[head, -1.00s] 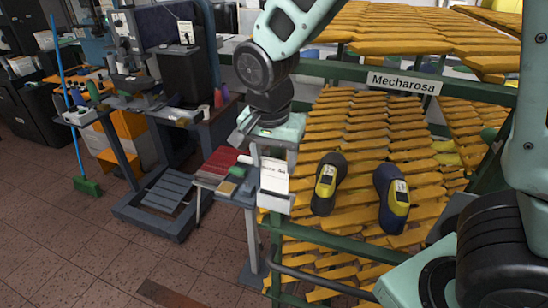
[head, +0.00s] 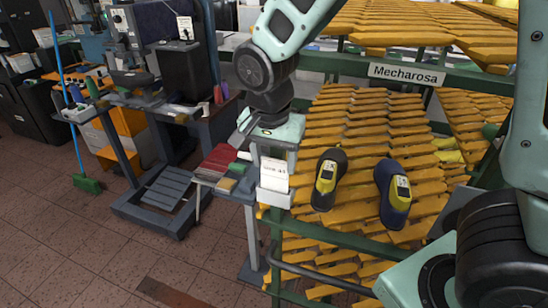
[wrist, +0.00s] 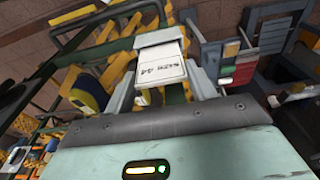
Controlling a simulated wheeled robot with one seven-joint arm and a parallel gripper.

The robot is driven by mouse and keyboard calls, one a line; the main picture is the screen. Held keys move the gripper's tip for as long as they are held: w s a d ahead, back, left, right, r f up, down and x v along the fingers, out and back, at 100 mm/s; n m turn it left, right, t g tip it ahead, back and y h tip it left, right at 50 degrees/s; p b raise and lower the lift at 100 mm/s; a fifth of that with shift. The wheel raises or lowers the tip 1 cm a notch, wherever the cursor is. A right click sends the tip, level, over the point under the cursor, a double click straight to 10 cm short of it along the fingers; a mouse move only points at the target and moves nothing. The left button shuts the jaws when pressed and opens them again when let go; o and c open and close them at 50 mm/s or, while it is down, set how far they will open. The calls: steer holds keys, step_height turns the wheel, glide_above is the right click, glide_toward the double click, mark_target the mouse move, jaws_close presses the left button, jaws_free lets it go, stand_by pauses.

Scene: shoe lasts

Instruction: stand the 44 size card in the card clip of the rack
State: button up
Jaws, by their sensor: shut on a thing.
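The white 44 size card (head: 274,177) is held upright by my gripper (head: 275,160), its fingers on either side of the card's upper part. Its "SIZE 44" print shows in the wrist view (wrist: 160,72), between the two shut fingers. The white card clip (head: 275,198) is on the rack's front left corner. The card's lower edge is hidden behind the clip's front face, so it seems to be in the clip's slot; how deep I cannot tell. In the wrist view the clip (wrist: 160,37) shows just past the card's end.
The green-framed rack (head: 345,242) has yellow slatted shelves and a "Mecharosa" sign (head: 393,74). Two dark and yellow shoe lasts (head: 328,180) (head: 393,192) lie right of the clip. A small table (head: 240,193) with a red book (head: 219,158) stands close on the left.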

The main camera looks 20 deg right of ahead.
steer(key=shift+f, duration=0.3)
steer(key=shift+f+b, duration=0.35)
steer(key=shift+b, duration=0.1)
steer(key=shift+f, duration=0.35)
stand_by(0.3)
steer(key=shift+f+b, duration=0.3)
steer(key=shift+b, duration=0.15)
steer(key=o, duration=1.5)
steer(key=shift+c, duration=0.2)
steer(key=shift+r, duration=0.15)
